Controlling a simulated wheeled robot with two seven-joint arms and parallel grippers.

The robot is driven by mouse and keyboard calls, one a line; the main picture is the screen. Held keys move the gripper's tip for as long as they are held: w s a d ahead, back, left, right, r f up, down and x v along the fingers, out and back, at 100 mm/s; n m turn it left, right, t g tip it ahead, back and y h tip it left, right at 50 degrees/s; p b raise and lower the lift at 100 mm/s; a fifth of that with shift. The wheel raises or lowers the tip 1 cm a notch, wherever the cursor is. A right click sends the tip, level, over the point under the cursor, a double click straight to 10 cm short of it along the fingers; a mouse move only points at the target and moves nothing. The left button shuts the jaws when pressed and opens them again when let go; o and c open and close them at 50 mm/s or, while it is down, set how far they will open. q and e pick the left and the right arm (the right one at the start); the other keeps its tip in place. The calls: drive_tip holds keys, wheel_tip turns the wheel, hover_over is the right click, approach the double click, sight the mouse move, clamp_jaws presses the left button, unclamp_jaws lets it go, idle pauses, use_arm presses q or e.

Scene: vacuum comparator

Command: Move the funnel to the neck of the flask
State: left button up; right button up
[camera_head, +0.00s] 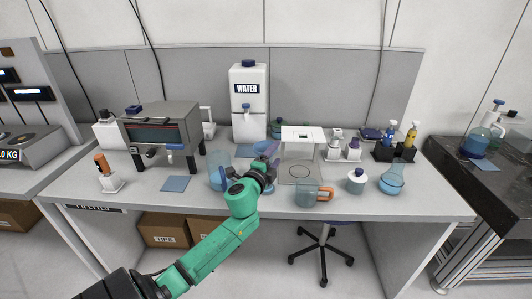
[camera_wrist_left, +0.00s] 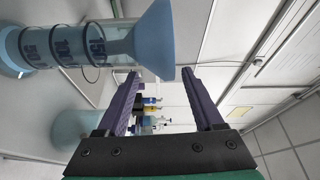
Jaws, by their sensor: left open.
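In the left wrist view, a pale blue funnel (camera_wrist_left: 152,42) flares at the top end of a clear graduated cylinder (camera_wrist_left: 62,46), which lies sideways in the picture. My left gripper (camera_head: 270,150) is open, its purple fingers apart; in the wrist view the gap between its fingertips (camera_wrist_left: 160,73) holds nothing, and the funnel is just beside them. In the head view the funnel is hard to make out; a pale blue clear vessel (camera_head: 219,174) stands left of my gripper. The blue flask (camera_head: 393,180) stands at the bench's right front, its narrow neck upward. My right gripper is not in view.
A beaker with an orange handle (camera_head: 308,193) and a small blue-capped bottle (camera_head: 356,181) stand along the front. A clear chamber with a white top (camera_head: 302,134) stands behind the beaker. The white water tank (camera_head: 248,112) is at the back.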

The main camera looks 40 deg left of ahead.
use_arm(q)
drive_tip(key=x, duration=0.4)
drive_tip(key=shift+w+r, duration=0.1)
drive_tip(key=shift+r, duration=0.05)
drive_tip(key=shift+w+a, duration=0.1)
drive_tip(key=shift+w, duration=0.05)
clamp_jaws()
wheel_tip(320, 180, up, 20)
drive_tip(key=p, duration=0.5)
